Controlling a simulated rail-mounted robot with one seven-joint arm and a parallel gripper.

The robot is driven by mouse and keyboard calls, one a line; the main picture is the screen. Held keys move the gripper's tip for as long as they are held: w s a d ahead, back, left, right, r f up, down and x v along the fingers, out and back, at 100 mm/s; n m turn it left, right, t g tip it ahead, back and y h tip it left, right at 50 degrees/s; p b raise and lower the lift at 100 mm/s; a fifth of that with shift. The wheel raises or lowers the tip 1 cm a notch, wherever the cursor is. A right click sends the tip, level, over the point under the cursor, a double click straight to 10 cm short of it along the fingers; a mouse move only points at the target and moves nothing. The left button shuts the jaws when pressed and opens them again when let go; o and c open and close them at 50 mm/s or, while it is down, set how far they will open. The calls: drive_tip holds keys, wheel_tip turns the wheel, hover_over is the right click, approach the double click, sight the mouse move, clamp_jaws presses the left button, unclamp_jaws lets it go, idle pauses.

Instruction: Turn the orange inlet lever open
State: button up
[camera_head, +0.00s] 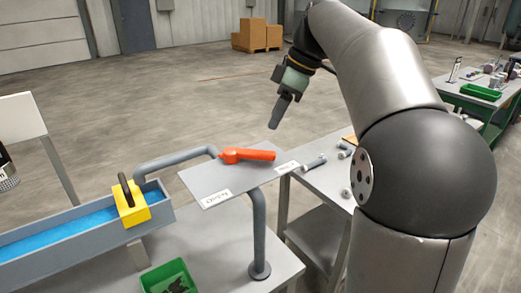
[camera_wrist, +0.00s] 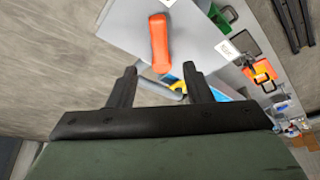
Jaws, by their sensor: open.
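The orange inlet lever (camera_head: 247,155) lies across a grey plate (camera_head: 212,181) on a bent pipe stand, its handle pointing right in the head view. A white label sits by the handle's end and another at the plate's front edge. In the wrist view the lever (camera_wrist: 160,42) stands nearly upright in the picture, beyond the fingertips. My gripper (camera_head: 278,125) is above and behind the plate in the head view, pointing down and apart from the lever. In the wrist view my gripper (camera_wrist: 160,73) shows two spread fingers with nothing held between them.
A blue-filled trough (camera_head: 75,226) with a yellow block (camera_head: 133,208) stands left of the plate. A green bin (camera_head: 168,279) is at the front. A side table (camera_head: 325,181) with metal fittings stands to the right. Cardboard boxes (camera_head: 257,36) are far back on open floor.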

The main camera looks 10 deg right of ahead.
sight(259, 151)
drive_tip(key=x, duration=1)
drive_tip(key=shift+d+f, duration=0.1)
clamp_jaws()
